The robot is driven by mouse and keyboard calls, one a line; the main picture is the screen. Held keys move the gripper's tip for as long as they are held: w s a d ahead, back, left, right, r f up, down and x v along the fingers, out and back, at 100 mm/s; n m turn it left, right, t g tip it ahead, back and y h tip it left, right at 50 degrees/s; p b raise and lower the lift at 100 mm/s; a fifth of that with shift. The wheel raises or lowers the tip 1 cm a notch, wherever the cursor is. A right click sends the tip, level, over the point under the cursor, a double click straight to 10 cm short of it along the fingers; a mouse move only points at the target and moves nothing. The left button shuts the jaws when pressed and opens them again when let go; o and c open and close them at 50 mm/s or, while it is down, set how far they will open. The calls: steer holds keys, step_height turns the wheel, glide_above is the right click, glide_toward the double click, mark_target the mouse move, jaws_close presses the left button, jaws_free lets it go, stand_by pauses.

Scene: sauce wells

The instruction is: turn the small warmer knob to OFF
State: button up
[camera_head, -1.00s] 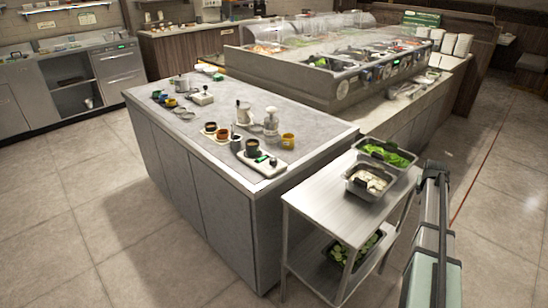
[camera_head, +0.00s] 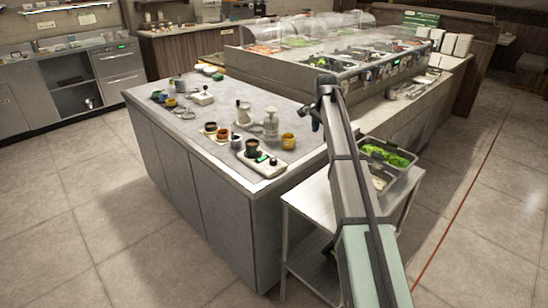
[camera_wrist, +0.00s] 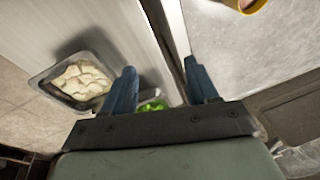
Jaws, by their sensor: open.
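A small warmer (camera_head: 268,169) with a white base stands near the front corner of the grey counter. A dark pot (camera_head: 252,147) sits on it, and a green light (camera_head: 262,158) shows on its top. A small dark knob (camera_head: 273,161) is on its right part; its pointer and any OFF mark are too small to read. My gripper (camera_head: 317,122) is in the air to the right of the warmer, apart from it. In the wrist view my gripper (camera_wrist: 162,85) is open with nothing between its blue fingers. The warmer is not in the wrist view.
A yellow cup (camera_head: 288,141) and a white pump bottle (camera_head: 271,124) stand behind the warmer. Cups on a tray (camera_head: 219,141) lie to its left. A steel cart (camera_head: 305,196) holds a pan of greens (camera_head: 389,155) and a pan of pale food (camera_wrist: 82,80).

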step_height(320, 180, up, 5)
steer(key=m+g, duration=0.2)
glide_above(274, 159)
steer(key=shift+y, duration=0.3)
step_height(274, 159, down, 14)
steer(key=shift+f, duration=0.1)
steer(key=c, duration=1)
